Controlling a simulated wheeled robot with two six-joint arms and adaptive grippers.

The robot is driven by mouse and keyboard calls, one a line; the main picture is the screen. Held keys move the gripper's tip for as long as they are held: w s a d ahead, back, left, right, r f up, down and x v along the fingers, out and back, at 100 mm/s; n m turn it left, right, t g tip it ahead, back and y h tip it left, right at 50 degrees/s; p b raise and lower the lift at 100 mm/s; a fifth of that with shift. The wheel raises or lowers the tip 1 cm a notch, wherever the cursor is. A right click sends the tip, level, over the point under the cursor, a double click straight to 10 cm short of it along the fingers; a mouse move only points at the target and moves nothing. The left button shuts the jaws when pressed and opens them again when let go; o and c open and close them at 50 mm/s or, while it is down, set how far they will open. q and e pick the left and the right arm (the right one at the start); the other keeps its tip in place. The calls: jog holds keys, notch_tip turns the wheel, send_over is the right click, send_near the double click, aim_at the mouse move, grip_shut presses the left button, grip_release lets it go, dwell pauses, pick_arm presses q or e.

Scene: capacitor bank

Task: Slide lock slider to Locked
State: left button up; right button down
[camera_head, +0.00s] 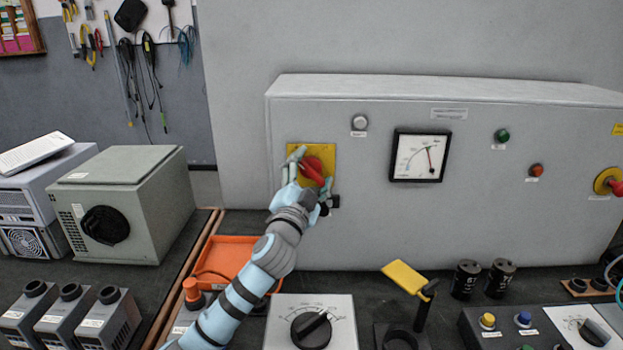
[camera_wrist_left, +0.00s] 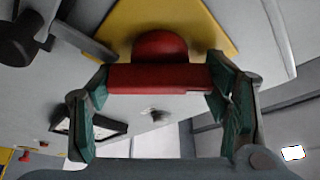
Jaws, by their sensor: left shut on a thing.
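A red rotary handle (camera_head: 313,166) sits on a yellow square plate (camera_head: 325,150) at the left of the grey cabinet front. My left gripper (camera_head: 311,170) is shut on this handle, one finger at each end. In the left wrist view the red bar (camera_wrist_left: 158,78) lies between the two green-padded fingers. A small black part (camera_head: 333,201) shows just below the plate's lower right; it may be the lock slider. The left wrist view shows a black knob (camera_wrist_left: 18,38) with a grey bar beside the plate. I cannot read its position. My right gripper is not in view.
The cabinet (camera_head: 470,225) also carries a dial meter (camera_head: 419,156), lamps and a second red handle (camera_head: 615,187) at the far right. An orange tray (camera_head: 225,258), a knob box (camera_head: 310,325) and a yellow-tagged part (camera_head: 408,279) stand on the bench below.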

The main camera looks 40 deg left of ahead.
pick_arm(q)
jog(key=o, duration=1.2)
jog(key=shift+c, duration=0.2)
jog(key=v, duration=1.2)
